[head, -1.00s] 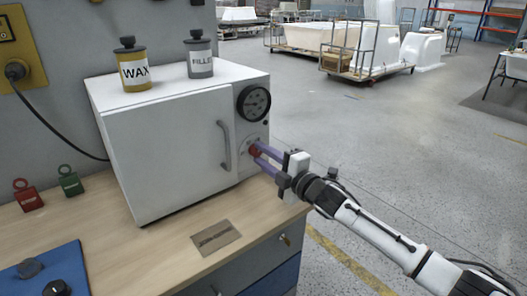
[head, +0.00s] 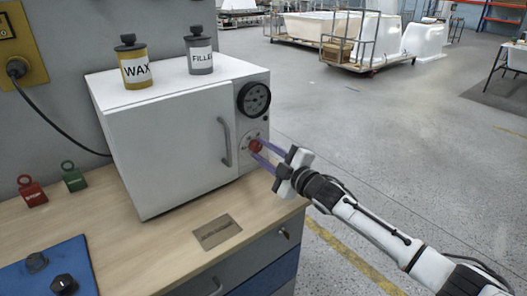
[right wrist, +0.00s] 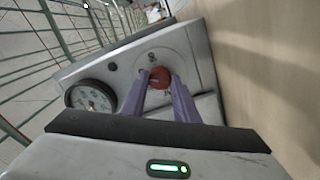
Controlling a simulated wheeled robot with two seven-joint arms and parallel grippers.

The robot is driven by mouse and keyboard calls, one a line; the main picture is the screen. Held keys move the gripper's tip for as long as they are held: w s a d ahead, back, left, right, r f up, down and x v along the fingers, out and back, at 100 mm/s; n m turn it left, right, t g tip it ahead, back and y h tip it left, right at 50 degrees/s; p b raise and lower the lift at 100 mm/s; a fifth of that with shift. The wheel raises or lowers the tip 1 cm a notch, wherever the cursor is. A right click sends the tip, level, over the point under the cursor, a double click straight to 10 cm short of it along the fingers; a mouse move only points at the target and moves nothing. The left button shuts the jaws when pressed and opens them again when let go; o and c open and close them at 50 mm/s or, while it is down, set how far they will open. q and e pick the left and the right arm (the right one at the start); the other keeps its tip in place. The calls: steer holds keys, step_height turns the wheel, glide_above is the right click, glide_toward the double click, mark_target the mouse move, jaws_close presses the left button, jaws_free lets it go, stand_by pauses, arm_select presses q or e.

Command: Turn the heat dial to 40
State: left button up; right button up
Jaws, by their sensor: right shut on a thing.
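The red heat dial (head: 256,146) is on the front panel of the white oven (head: 170,150), below a round black gauge (head: 254,98). My right gripper (head: 262,151) has its purple fingers on either side of the dial and is shut on it. In the right wrist view the red dial (right wrist: 160,77) shows between the fingertips, with the gauge (right wrist: 92,98) at the left. The numbers around the dial are too small to read. My left gripper is not in view.
A yellow WAX can (head: 135,66) and a grey FILLER can (head: 200,54) stand on the oven. The floor at right is open.

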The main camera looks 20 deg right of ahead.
steer(key=o, duration=1.1)
steer(key=shift+c, duration=0.2)
steer(key=v, duration=1)
steer(key=shift+s+b, duration=0.15)
steer(key=shift+b, duration=0.25)
